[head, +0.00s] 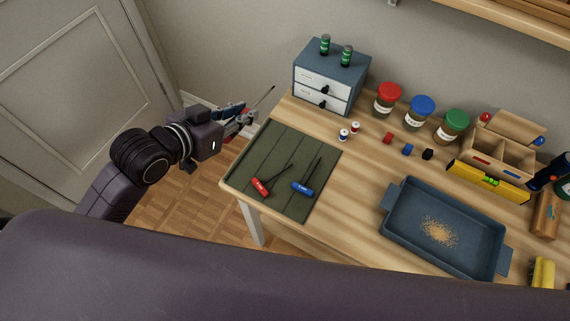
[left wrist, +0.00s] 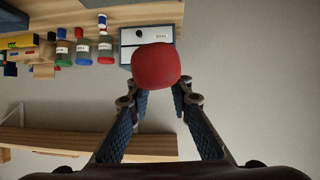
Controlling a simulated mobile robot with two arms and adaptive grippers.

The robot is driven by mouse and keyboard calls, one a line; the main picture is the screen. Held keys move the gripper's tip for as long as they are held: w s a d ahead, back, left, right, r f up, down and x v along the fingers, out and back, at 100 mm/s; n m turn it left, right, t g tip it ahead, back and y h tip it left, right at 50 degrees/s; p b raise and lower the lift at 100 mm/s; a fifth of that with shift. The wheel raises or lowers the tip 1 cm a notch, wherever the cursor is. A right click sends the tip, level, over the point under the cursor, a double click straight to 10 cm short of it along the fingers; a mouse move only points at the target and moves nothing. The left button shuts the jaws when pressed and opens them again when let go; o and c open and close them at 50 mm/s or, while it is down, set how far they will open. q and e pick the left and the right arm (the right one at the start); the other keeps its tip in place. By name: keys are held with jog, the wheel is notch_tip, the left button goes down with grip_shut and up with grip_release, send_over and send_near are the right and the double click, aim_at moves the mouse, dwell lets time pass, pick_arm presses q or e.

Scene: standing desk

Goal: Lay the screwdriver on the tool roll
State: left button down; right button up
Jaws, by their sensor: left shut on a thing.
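My left gripper (head: 240,120) is shut on the screwdriver, left of the desk's left end and close to the tool roll's upper left edge. The screwdriver's thin dark shaft (head: 263,97) points up and right, away from the fingers. In the left wrist view its rounded red handle (left wrist: 156,67) sits between the two fingers, seen end-on. The tool roll (head: 275,150) is a dark green mat lying flat on the desk's left end. A red-handled tool (head: 261,187) and a blue-handled tool (head: 302,188) lie on its lower half. My right gripper is not in view.
A small drawer cabinet (head: 322,83) stands behind the tool roll, with two little green bottles on top. Jars with red, blue and green lids stand along the wall. A blue tray (head: 395,228) lies right of the roll. The roll's upper half is bare.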

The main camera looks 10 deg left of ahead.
aim_at(254, 163)
pick_arm(q)
jog(key=shift+w+d+r+n+y, duration=0.2)
jog(key=shift+w+d+n+y, duration=0.1)
jog(key=shift+w+d, duration=0.1)
notch_tip(254, 163, down, 20)
jog(key=shift+r+b, duration=0.1)
jog(key=shift+b, duration=0.3)
jog(key=c, duration=1.8)
grip_release()
jog(key=shift+o, duration=0.2)
jog(key=shift+s+a+r, duration=0.1)
jog(key=shift+s+a, duration=0.05)
jog(key=shift+s, duration=0.2)
jog(key=v, duration=1.1)
jog(key=shift+s, duration=0.1)
